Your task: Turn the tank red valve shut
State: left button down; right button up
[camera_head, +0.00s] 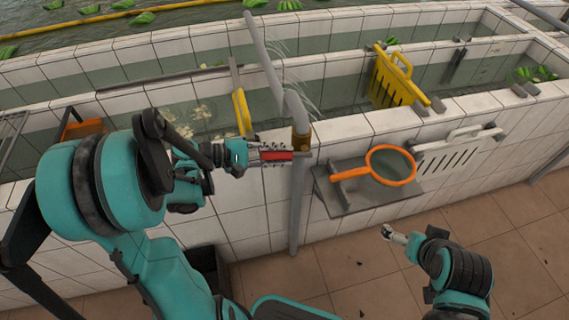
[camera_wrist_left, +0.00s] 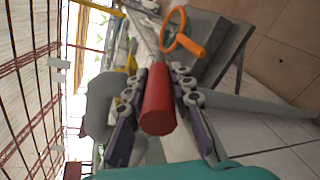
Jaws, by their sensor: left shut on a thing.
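The red valve handle (camera_head: 277,156) sits beside the grey upright pipe (camera_head: 297,200) at the tank's front wall, pointing left in the head view. It lies roughly level, across the pipe. My left gripper (camera_head: 275,155) is shut on it, with a finger along each side. In the left wrist view the red handle (camera_wrist_left: 158,100) fills the space between the fingers of the left gripper (camera_wrist_left: 158,85). A brass-coloured fitting (camera_head: 301,138) shows on the pipe just above the handle. My right gripper (camera_head: 390,235) is low over the floor, away from the valve; its finger opening is too small to judge.
An orange-rimmed net (camera_head: 391,165) rests on a grey shelf (camera_head: 345,198) right of the pipe. A white slotted panel (camera_head: 460,150) hangs on the tiled wall. A yellow slotted panel (camera_head: 392,80) stands in the tank. Water sprays from the pipe top.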

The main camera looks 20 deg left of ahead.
pick_arm(q)
jog(key=shift+s+a+f+t+h+b, duration=0.15)
jog(key=shift+f+t+h+b, duration=1.05)
jog(key=shift+b, duration=1.85)
jog(key=c, duration=1.3)
grip_release()
jog(key=v, duration=1.2)
jog(key=shift+a+f, duration=0.1)
jog(key=shift+f, duration=0.05)
